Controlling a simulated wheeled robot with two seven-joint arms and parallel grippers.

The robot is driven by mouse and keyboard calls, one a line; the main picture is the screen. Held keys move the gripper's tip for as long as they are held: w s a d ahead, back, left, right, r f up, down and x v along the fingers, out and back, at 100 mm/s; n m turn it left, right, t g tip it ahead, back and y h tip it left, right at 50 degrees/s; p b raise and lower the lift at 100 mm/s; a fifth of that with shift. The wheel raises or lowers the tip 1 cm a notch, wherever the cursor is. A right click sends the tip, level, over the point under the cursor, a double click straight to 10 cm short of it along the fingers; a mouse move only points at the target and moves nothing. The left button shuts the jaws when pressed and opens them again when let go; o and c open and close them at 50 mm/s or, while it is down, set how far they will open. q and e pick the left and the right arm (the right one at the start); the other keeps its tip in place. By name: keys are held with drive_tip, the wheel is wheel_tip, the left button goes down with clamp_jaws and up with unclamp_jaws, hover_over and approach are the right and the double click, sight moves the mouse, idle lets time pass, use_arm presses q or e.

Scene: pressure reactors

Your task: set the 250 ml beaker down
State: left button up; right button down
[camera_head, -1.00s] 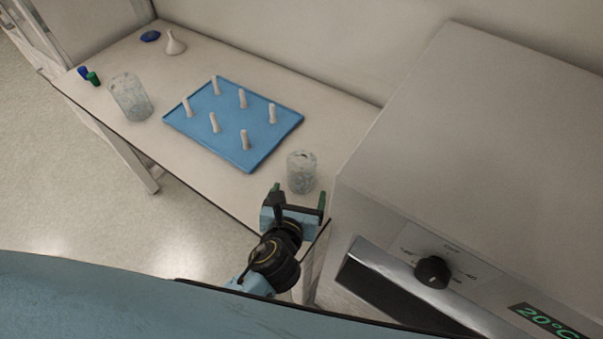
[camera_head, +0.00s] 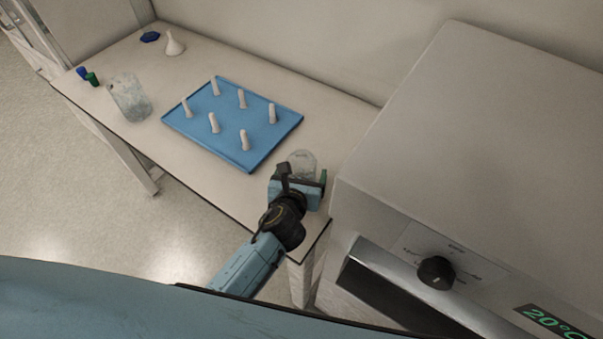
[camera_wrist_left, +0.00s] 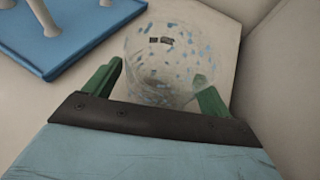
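A clear glass beaker (camera_head: 301,162) with bluish speckles stands upright on the table near its right end. In the left wrist view the beaker (camera_wrist_left: 165,55) carries a small dark marking too small to read. My left gripper (camera_head: 302,178) is at its near side. In the left wrist view the green fingers of my left gripper (camera_wrist_left: 158,88) are spread, one on each side of the beaker; no clear grip shows. A second, larger clear beaker (camera_head: 130,99) stands at the table's left. I cannot read which is 250 ml. My right gripper is not in view.
A blue tray (camera_head: 180,128) with several white pegs lies mid-table. A large grey appliance (camera_head: 470,130) with a knob stands close to the right of the beaker. A white funnel (camera_head: 174,44) and blue and green caps (camera_head: 92,79) are at the left.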

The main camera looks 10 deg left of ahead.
use_arm(q)
drive_tip(key=shift+r, duration=0.1)
drive_tip(key=c, duration=1.1)
